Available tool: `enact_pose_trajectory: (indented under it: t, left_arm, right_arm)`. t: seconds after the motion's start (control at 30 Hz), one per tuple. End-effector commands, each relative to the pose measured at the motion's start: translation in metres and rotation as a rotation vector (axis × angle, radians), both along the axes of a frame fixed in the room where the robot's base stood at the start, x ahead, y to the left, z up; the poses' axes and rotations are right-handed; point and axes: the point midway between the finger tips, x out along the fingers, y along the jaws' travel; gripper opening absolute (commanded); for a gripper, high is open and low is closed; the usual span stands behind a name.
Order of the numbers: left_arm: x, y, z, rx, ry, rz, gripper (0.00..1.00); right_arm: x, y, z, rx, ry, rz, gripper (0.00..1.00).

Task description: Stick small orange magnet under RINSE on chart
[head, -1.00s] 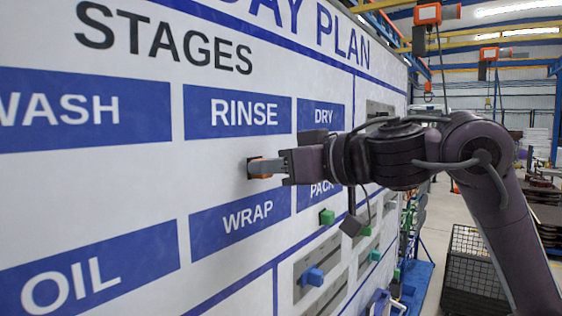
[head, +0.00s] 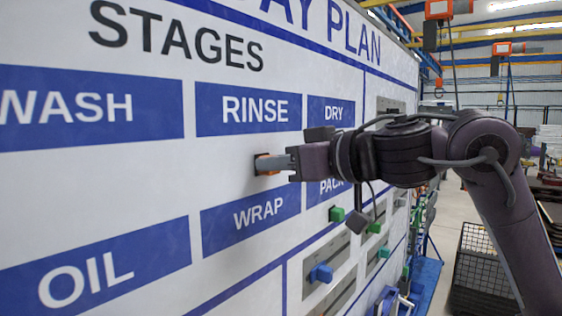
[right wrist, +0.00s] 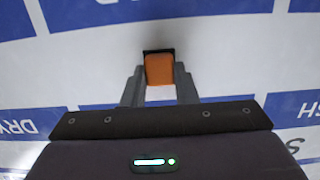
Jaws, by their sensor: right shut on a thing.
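The chart (head: 110,190) is a large white board with blue label bars. The RINSE label (head: 248,109) is a blue bar in its upper row. The small orange magnet (head: 263,164) is at the board in the white space below RINSE and above WRAP. My right gripper (head: 272,165) is shut on the magnet, reaching in from the right. In the right wrist view the orange magnet (right wrist: 159,69) sits between the two grey fingertips, with a dark edge on its far side. I cannot tell whether it touches the board. My left gripper is not in view.
Green magnets (head: 337,213) and a blue magnet (head: 321,273) sit on the board's lower right part, by grey strips. A black wire basket (head: 478,270) stands on the floor at right. Orange hoists (head: 438,9) hang overhead.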

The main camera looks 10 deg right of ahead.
Motion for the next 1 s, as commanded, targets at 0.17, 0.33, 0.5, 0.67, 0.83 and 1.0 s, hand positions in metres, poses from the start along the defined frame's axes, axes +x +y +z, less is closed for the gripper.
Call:
enact_pose_trajectory:
  t: [0.17, 0.33, 0.5, 0.67, 0.83, 1.0]
  left_arm:
    - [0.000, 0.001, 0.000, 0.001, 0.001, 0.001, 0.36]
    - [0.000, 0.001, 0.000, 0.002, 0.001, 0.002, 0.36]
    - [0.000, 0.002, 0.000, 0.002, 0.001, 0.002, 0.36]
    - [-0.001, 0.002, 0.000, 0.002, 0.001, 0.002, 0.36]
    - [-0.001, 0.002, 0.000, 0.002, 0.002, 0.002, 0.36]
    - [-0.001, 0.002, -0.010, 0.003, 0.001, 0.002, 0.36]
  right_arm:
    - [0.001, 0.001, 0.000, 0.000, 0.000, 0.000, 0.01]
    - [0.001, 0.001, 0.000, 0.000, 0.000, 0.000, 0.01]
    - [0.001, 0.001, 0.000, 0.000, 0.000, 0.000, 0.42]
    - [0.001, 0.001, 0.000, 0.000, 0.000, 0.000, 0.52]
    - [0.000, 0.000, 0.000, 0.000, 0.000, 0.000, 0.52]
    - [-0.011, -0.009, 0.000, 0.000, -0.004, -0.001, 0.52]
